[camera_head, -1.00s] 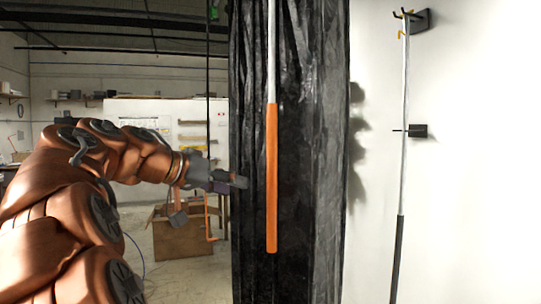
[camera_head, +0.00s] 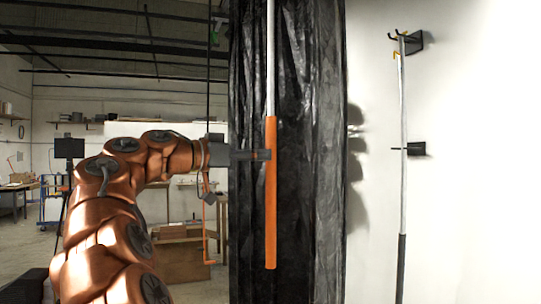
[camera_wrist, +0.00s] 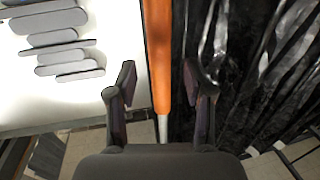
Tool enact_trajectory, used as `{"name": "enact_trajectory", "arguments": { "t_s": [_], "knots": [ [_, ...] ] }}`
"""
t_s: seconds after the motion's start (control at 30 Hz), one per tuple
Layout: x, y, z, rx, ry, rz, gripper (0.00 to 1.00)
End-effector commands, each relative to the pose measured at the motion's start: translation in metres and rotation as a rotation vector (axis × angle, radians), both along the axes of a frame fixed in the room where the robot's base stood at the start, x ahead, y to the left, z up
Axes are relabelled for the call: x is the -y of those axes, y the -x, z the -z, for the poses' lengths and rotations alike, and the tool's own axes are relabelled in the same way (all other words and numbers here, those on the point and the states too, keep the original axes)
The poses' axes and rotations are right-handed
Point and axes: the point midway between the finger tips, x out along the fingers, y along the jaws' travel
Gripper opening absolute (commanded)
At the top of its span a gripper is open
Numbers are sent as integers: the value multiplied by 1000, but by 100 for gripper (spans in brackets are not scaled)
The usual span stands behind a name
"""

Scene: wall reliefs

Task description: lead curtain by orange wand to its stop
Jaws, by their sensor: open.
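The orange wand (camera_head: 271,190) hangs upright in front of the black curtain (camera_head: 310,150), with a pale rod above its orange part. My gripper (camera_head: 262,155) is at the wand's upper orange part in the head view, its fingertips reaching the wand's left edge. In the wrist view my gripper (camera_wrist: 160,88) is open. The wand (camera_wrist: 159,50) runs between its two fingers, apart from both, with the pale rod showing below the orange. The curtain (camera_wrist: 260,60) fills the right of that view.
A pole (camera_head: 403,150) with a dark lower part hangs on a wall bracket to the right of the curtain. A brown box (camera_head: 180,255) stands on the floor behind my arm.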

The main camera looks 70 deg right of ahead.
Motion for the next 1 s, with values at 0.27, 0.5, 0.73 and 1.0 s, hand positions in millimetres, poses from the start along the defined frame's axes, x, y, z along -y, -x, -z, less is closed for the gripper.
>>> {"name": "enact_trajectory", "arguments": {
  "t_s": [0.27, 0.5, 0.73, 1.0],
  "knots": [
    [30, 22, -1, -1, -1, 0, 52],
    [34, 25, 0, -1, 1, -2, 52],
    [34, 25, 0, -1, -1, -2, 37],
    [34, 25, 0, -1, -1, -1, 9]
  ]
}}
